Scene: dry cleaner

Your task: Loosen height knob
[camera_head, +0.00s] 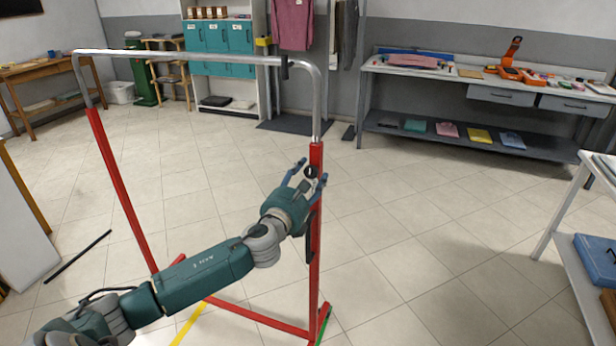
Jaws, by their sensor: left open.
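A garment rack with red lower posts (118,180) and a grey metal top rail (180,56) stands in front of me. A small black height knob (311,172) sits on its right post, just below where the grey tube enters the red one. My left gripper (312,173) is open, with its blue fingers around or beside the knob. I cannot tell whether the fingers touch it. The gripper and wrist partly cover the post below the knob. My right gripper is not in view.
A workbench (470,75) with orange tools and folded cloths stands at the back right. A white shelf with teal doors (218,45) stands at the back. A white-framed table (572,200) is at the right. A black bar (77,256) lies on the floor at left.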

